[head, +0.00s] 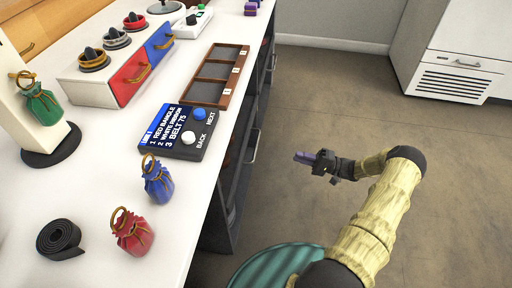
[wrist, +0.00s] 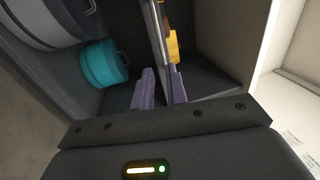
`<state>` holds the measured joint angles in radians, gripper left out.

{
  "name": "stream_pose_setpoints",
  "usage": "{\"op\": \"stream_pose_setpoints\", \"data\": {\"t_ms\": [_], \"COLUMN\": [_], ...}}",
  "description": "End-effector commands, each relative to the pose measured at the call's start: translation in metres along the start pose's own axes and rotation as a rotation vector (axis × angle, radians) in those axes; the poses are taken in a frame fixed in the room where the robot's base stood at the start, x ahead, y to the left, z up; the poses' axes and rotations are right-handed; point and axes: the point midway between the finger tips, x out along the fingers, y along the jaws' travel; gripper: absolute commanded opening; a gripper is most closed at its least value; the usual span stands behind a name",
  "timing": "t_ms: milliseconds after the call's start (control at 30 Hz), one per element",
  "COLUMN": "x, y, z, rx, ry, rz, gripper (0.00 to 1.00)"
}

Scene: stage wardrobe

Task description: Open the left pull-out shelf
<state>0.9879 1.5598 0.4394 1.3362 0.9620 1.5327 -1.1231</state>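Under the white counter, the dark cabinet front carries a nearer pale pull handle (head: 254,146) and a farther one (head: 273,62). I cannot tell for certain which belongs to the left pull-out shelf; both fronts look closed. My gripper (head: 305,157) is in the aisle right of the cabinet, its purple fingers pointing toward it. In the wrist view my gripper (wrist: 162,88) has its two fingers apart with a narrow gap, and nothing is clearly held. A pale upright bar (wrist: 162,38) and dark shelf compartments lie beyond the fingertips.
The wrist view shows a teal container (wrist: 103,65), a pale round container (wrist: 42,22) and an orange object (wrist: 173,46) inside the compartments. On the counter are a display box (head: 178,132), a wooden tray (head: 217,76) and small bags. A teal round surface (head: 275,267) is low in front.

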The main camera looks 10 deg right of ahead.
Motion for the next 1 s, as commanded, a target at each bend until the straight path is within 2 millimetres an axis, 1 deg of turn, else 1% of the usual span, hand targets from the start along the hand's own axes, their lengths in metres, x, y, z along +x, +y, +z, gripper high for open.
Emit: {"op": "stream_pose_setpoints", "data": {"t_ms": [167, 267, 1000], "x": [0.008, 0.020, 0.149], "y": [0.001, 0.002, 0.003], "z": [0.000, 0.000, 0.001], "rx": [0.000, 0.001, 0.001], "ry": [-0.003, -0.004, -0.006], "rz": [0.000, 0.000, 0.002], "gripper": [0.15, 0.15, 0.15]}}
